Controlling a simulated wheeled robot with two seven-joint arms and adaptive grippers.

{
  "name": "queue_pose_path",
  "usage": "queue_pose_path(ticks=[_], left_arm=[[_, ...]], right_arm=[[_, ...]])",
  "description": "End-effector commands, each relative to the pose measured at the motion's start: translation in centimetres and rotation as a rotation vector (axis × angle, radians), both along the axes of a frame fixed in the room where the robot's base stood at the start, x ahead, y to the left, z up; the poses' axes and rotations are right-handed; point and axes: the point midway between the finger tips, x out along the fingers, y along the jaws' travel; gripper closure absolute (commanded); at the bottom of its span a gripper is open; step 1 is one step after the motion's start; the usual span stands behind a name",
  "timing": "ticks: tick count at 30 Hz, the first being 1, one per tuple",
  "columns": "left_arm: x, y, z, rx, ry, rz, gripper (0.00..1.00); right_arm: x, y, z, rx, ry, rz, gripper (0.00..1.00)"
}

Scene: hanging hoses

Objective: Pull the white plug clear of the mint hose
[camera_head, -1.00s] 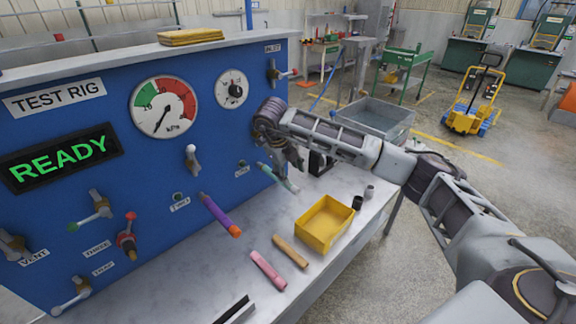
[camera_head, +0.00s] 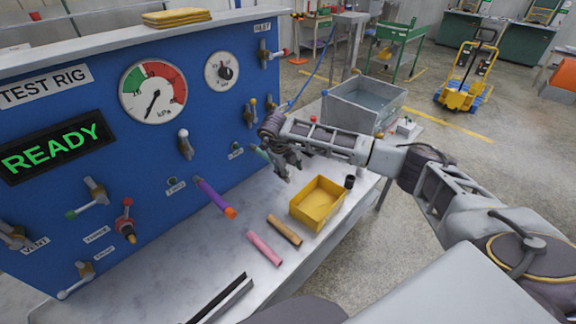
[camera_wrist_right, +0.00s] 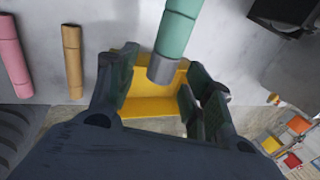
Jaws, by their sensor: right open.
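The mint hose (camera_wrist_right: 177,32) hangs down from the top of the right wrist view. The pale grey-white plug (camera_wrist_right: 162,70) is at its lower end. My right gripper (camera_wrist_right: 155,88) is open, with one finger on each side of the plug's end; I cannot tell whether either touches it. In the head view, my right gripper (camera_head: 287,166) points down beside the blue panel. It hides most of the mint hose (camera_head: 258,153) and the plug there. My left gripper is not in view.
A yellow bin (camera_head: 330,216) stands on the bench below my right gripper. A purple hose (camera_head: 209,193) with an orange end hangs to the left. Pink (camera_head: 264,248) and tan (camera_head: 285,230) pieces lie on the bench. A grey tub (camera_head: 350,114) stands behind my right arm.

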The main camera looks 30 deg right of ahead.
Motion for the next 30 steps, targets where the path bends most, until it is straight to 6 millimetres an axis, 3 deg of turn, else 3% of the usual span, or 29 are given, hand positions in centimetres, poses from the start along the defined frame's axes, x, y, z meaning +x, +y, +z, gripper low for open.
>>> queue_pose_path(ticks=[10, 22, 30], left_arm=[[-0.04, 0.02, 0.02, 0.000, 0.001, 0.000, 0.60], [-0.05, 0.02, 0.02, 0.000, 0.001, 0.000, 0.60], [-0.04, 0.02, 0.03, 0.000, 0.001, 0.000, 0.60]], right_arm=[[0.04, -0.04, -0.22, 0.000, -0.001, 0.000, 0.49], [0.04, -0.04, -0.18, 0.000, -0.001, 0.000, 0.98], [-0.03, -0.09, -0.19, 0.000, -0.001, 0.000, 0.99]])
